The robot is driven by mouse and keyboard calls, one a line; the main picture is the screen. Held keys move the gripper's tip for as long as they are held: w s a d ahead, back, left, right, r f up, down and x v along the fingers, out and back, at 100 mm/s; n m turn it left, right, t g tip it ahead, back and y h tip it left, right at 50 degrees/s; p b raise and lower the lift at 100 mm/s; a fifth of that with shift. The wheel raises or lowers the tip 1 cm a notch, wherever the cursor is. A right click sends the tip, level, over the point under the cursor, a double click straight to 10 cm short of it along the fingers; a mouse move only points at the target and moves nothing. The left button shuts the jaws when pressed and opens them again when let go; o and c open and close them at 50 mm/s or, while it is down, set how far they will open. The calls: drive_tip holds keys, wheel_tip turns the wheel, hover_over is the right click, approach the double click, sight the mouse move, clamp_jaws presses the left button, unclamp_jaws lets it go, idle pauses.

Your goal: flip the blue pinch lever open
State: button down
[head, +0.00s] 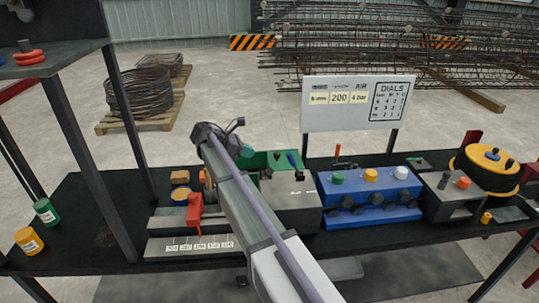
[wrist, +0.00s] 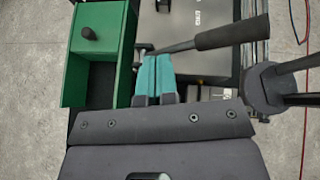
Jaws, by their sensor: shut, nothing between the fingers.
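In the head view my arm hides the fingertips.
A red clamp-like part (head: 194,212) is left of my arm. A blue box (head: 368,203) with coloured knobs stands to the right, before a white sign board (head: 357,104). A dark round part (wrist: 264,92) with bars is close right of my gripper.

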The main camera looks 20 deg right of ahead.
drive_tip(key=b, duration=0.5)
approach(294, 165)
drive_tip(key=shift+w+a+f, duration=0.7)
drive_tip(key=shift+a+f, duration=0.05)
drive_tip(key=shift+f, duration=0.25)
drive_tip(key=d, duration=0.3)
drive_tip(key=d+r+p, duration=0.1)
drive_tip(key=d, duration=0.1)
drive_tip(key=shift+s, duration=0.25)
